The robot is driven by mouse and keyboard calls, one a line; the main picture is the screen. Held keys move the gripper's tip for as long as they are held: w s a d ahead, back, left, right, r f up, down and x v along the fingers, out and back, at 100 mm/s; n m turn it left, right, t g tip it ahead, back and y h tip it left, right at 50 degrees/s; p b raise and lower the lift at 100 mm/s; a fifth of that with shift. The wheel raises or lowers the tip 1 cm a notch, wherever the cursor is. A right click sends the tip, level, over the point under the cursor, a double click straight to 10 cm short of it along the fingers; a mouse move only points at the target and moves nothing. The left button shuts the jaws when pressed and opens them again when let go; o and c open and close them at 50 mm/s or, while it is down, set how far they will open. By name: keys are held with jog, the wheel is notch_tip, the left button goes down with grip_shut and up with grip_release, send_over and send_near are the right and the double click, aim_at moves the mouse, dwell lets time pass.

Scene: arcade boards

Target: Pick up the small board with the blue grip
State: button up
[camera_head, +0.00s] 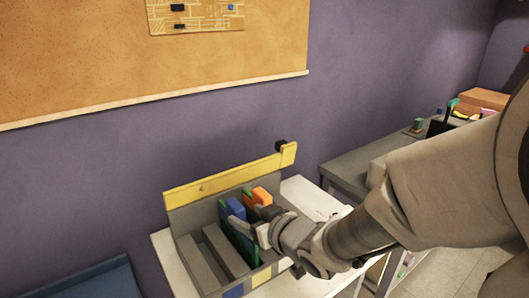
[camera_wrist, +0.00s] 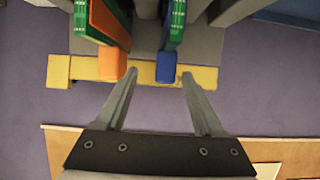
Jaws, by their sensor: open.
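The small green board (camera_wrist: 178,20) with the blue grip (camera_wrist: 166,67) stands in a slot of the grey rack. In the head view the blue grip (camera_head: 236,209) shows left of an orange one. My gripper (camera_wrist: 158,77) is open and empty. In the wrist view its fingertips point at the blue grip, which lies between their lines, closer to the right finger. I cannot tell whether that finger touches it. In the head view my gripper (camera_head: 262,234) is at the right of the blue-grip board and covers part of the rack.
A second green board (camera_wrist: 80,18) with an orange grip (camera_wrist: 107,57) stands close by, left in the wrist view. The grey rack (camera_head: 186,217) has a yellow strip (camera_head: 225,178) along its back and empty slots at left. It sits on a white table (camera_head: 166,258) near the purple wall.

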aim_at(244, 214)
jog(key=x, duration=0.3)
jog(key=shift+f+b, duration=0.15)
jog(key=shift+b, duration=0.25)
jog(key=b+x, duration=0.1)
jog(key=x, duration=0.3)
jog(key=shift+a+b, duration=0.4)
jog(key=shift+a, duration=0.15)
jog(key=shift+w+a+f, duration=0.1)
jog(key=shift+w+a, duration=0.15)
jog(key=shift+w, duration=0.15)
grip_shut()
